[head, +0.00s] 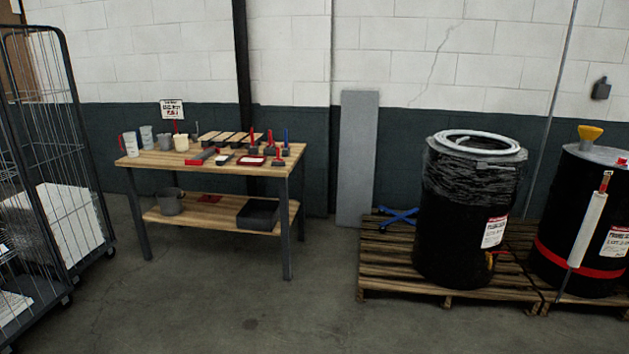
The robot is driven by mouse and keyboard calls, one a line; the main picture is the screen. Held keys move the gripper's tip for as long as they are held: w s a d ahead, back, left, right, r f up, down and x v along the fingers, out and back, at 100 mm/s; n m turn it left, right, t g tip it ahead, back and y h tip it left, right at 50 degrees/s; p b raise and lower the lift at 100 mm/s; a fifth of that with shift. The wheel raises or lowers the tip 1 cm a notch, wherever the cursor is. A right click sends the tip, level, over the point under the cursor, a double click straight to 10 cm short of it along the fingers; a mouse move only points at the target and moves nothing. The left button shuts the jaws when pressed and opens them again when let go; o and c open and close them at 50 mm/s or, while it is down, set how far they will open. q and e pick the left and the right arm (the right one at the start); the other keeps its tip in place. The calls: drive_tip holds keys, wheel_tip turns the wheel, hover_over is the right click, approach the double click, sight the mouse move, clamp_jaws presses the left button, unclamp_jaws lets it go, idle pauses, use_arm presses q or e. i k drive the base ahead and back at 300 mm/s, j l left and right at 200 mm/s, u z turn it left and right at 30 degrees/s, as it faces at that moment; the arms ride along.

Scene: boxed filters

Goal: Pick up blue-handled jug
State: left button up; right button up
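Several small jugs and cups stand upright at the left end of a wooden-topped workbench (140,161). A pale grey-white jug (147,136) stands towards the back there and seems to have a bluish handle, but it is too small to be sure. A white jug (131,145) with a red handle stands in front and to the left of it. Neither of my grippers is in view, and nothing covers the jugs.
A wire roll cage (48,130) with a white box stands at the left. Brushes and trays lie on the bench; a bucket (171,201) and a dark bin (258,214) are on its lower shelf. Pallets with black drums (462,215) stand right. The floor (215,305) in front is clear.

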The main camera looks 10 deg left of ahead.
sight(145, 132)
drive_tip(key=i+l+u, duration=0.1)
drive_tip(key=i, duration=0.4)
drive_tip(key=i+l+u, duration=0.15)
drive_tip(key=i, duration=0.4)
drive_tip(key=i+l+u, duration=0.1)
drive_tip(key=i+l, duration=0.2)
drive_tip(key=i, duration=0.2)
drive_tip(key=i+j+u, duration=0.2)
drive_tip(key=i+u, duration=0.25)
drive_tip(key=i+j+u, duration=0.15)
drive_tip(key=u, duration=0.3)
drive_tip(key=i+u, duration=0.45)
drive_tip(key=i+l+u, duration=0.2)
drive_tip(key=u, duration=0.25)
drive_tip(key=i+j, duration=0.1)
drive_tip(key=i, duration=2.6)
drive_tip(key=i+j+z, duration=0.1)
drive_tip(key=i, duration=0.8)
